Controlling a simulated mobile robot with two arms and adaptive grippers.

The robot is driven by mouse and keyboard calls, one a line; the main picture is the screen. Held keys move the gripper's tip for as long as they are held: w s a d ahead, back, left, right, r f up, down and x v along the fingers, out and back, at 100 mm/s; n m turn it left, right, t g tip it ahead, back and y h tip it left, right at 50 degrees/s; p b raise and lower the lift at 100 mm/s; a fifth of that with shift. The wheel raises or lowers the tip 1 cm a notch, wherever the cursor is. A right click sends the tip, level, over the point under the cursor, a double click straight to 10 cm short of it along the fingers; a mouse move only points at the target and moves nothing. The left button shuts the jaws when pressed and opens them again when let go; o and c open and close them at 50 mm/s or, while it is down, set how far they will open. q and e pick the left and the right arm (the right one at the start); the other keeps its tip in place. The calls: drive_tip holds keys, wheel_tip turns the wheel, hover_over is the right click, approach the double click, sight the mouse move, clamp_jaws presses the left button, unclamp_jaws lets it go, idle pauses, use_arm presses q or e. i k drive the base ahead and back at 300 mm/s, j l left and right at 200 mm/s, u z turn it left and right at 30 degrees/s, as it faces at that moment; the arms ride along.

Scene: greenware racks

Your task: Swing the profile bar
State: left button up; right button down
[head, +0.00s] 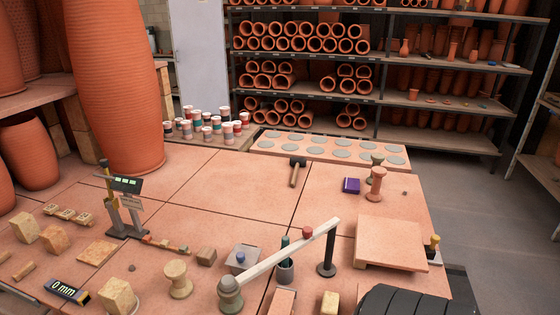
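The profile bar (275,259) is a long, pale, straight bar near the front of the table. It runs slantwise, from a rounded grey-green post (231,296) at its near left end to the top of a dark post with a round base (327,262) at its far right end. A red knob (307,232) shows at the bar, toward its right end. Neither gripper's fingers show in the head view. A dark ribbed shape at the bottom right edge looks like part of my own body.
A dark cup with tools (286,270) and a grey block with a blue knob (243,260) stand close to the bar. A clay board (391,244) lies to its right, a spool (178,279) to its left. The table's middle is mostly clear, with a mallet (296,171) behind.

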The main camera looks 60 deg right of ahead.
sight(310, 236)
drive_tip(key=z, duration=1.85)
